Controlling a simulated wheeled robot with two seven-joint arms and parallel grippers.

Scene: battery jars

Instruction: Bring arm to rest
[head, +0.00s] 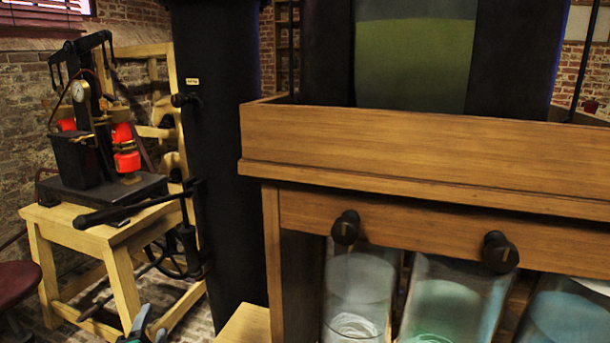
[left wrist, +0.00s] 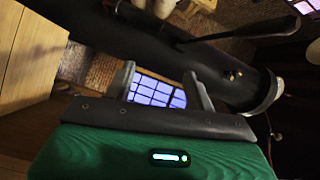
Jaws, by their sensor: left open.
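My left gripper (head: 150,328) shows only in part at the bottom edge of the head view, left of the wooden cabinet and in front of the light wooden stand. In the left wrist view its two grey fingers (left wrist: 160,75) are spread apart. Nothing is held between them, and a bright paned window shows far behind the gap. My right gripper is not in view.
The wooden cabinet (head: 400,145) with dark knobs fills the right side, with glass jars (head: 358,290) below. A black column (head: 222,150) stands beside it. A light wooden stand (head: 110,235) carries a black apparatus with red parts. A dark red stool (head: 15,282) is far left.

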